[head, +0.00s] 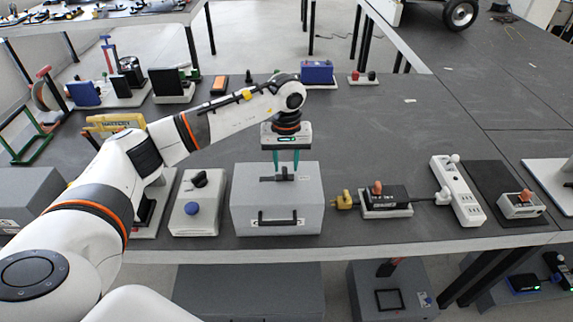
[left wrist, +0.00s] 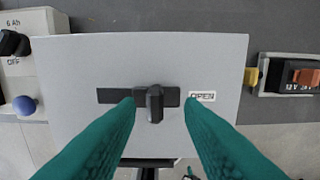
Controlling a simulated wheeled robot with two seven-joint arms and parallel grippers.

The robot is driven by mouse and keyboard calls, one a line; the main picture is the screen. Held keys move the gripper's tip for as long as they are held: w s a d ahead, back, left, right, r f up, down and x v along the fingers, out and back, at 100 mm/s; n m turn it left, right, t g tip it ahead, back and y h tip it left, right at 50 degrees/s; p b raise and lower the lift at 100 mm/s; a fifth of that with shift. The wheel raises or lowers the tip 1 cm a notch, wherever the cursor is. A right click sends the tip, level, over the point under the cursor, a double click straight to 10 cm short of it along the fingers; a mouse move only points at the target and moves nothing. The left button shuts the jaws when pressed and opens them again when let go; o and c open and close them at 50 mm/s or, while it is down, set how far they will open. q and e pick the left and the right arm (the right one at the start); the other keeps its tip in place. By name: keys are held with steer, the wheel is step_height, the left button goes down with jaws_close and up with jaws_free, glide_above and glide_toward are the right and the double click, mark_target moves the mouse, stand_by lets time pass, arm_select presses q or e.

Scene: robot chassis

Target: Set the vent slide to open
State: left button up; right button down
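The vent slide is a black knob (left wrist: 155,104) on a dark slot (left wrist: 115,96) in the top of a grey box (head: 245,185). In the left wrist view the knob stands right of the slot's middle, with a short piece of slot to its right. An "OPEN" label (left wrist: 202,96) lies just beyond the slot's right end. My left gripper (head: 285,160), with teal fingers, is above the box. In the left wrist view its fingertips (left wrist: 159,102) are open on either side of the knob, with visible gaps. My right gripper is not in view.
A white unit with a blue knob (head: 192,208) stands left of the box. A yellow plug (head: 343,201), a black switch unit (head: 385,203) and a white power strip (head: 458,190) are on the right. The box has a black front handle (head: 278,221) near the table's front edge.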

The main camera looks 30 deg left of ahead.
arm_select(q)
step_height(320, 180, up, 11)
steer(key=b, duration=0.2)
steer(key=shift+d+f, duration=0.1)
steer(key=shift+f, duration=0.05)
stand_by(0.4)
